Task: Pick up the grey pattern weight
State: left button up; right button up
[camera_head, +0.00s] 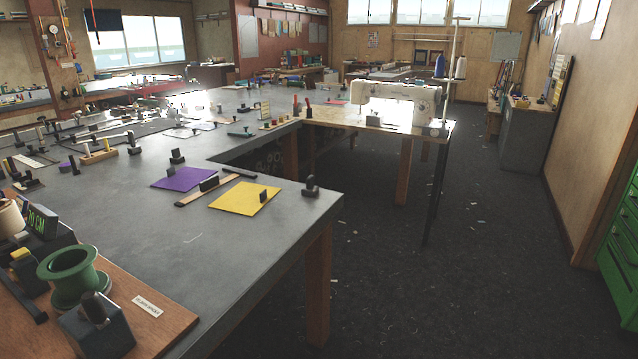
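Several dark grey blocks with upright grips stand on the grey table (240,245), and I cannot tell for sure which is the grey pattern weight. One dark weight (310,187) stands alone near the table's right corner. Another dark weight (177,157) stands behind the purple sheet (182,179). A larger grey block with a dark knob (97,328) sits at the near left on a wooden board. Neither of my grippers is in view.
A yellow sheet (243,198) carries a small dark upright piece. A wooden strip (208,189) lies between the sheets. A green spool (73,276) stands on the wooden board (150,309). A sewing machine (395,100) stands farther back. Dark floor (420,290) is open at right.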

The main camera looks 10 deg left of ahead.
aim_at(310, 189)
jog(key=i, duration=1.65)
